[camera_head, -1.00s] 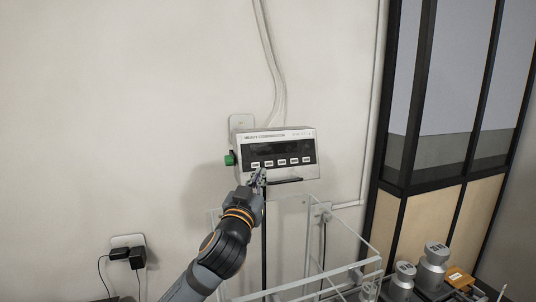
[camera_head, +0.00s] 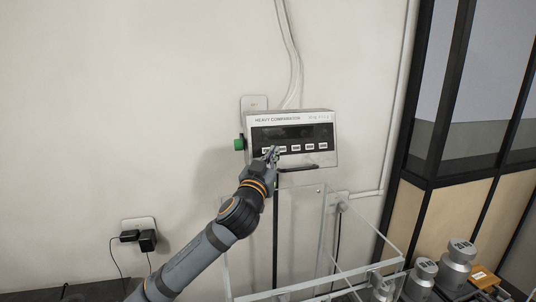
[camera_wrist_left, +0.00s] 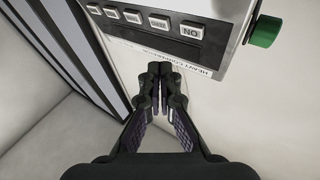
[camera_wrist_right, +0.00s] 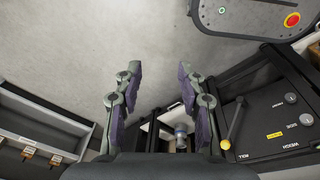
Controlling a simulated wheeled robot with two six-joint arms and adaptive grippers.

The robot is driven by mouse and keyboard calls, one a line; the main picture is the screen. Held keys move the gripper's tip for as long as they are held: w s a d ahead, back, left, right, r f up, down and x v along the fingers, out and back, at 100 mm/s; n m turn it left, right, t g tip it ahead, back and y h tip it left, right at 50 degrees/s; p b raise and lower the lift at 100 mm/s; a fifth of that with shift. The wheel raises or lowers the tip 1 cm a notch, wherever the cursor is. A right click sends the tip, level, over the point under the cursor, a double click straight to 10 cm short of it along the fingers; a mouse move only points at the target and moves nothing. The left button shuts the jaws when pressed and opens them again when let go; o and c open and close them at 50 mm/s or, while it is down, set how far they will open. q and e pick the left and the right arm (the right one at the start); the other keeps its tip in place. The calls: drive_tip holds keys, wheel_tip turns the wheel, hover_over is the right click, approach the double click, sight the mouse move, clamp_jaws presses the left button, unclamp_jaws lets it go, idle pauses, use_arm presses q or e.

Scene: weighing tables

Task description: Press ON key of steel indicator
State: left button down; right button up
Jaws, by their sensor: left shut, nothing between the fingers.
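The steel indicator (camera_head: 292,117) is a silver box on the wall with a dark display and a row of white keys. Its ON key (camera_wrist_left: 191,31) shows upside down in the left wrist view, at the end of the row nearest the green knob. My left gripper (camera_head: 272,153) is shut and empty, its fingertips over the left end of the key row in the head view, partly covering the ON key. In the left wrist view the fingertips (camera_wrist_left: 160,69) appear below and left of that key; contact cannot be told. My right gripper (camera_wrist_right: 160,80) is open and empty.
A green knob (camera_head: 239,144) sticks out of the indicator's left side. A clear-walled enclosure (camera_head: 392,265) stands below, with steel weights (camera_head: 456,268) at right. The right wrist view shows a dark control panel (camera_wrist_right: 275,115) and a red button (camera_wrist_right: 292,20).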

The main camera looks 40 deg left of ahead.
sight(267, 150)
use_arm(q)
drive_tip(key=w+a, duration=0.1)
drive_tip(key=w+a+b, duration=0.1)
drive_tip(key=shift+a+f, duration=0.4)
use_arm(e)
drive_tip(key=shift+s+d+f, duration=0.15)
drive_tip(key=shift+s+f, duration=0.15)
drive_tip(key=shift+s, duration=0.3)
drive_tip(key=shift+s+d+f, duration=0.15)
drive_tip(key=shift+s+f, duration=0.15)
drive_tip(key=shift+s, duration=0.25)
drive_tip(key=shift+s, duration=0.35)
drive_tip(key=shift+a, duration=0.3)
use_arm(q)
drive_tip(key=shift+a+f, duration=0.1)
drive_tip(key=shift+a, duration=0.05)
use_arm(e)
drive_tip(key=shift+f, duration=0.2)
use_arm(q)
drive_tip(key=shift+w+a+b, duration=0.2)
drive_tip(key=shift+w+b, duration=0.05)
drive_tip(key=shift+b, duration=0.05)
use_arm(e)
drive_tip(key=shift+f, duration=0.1)
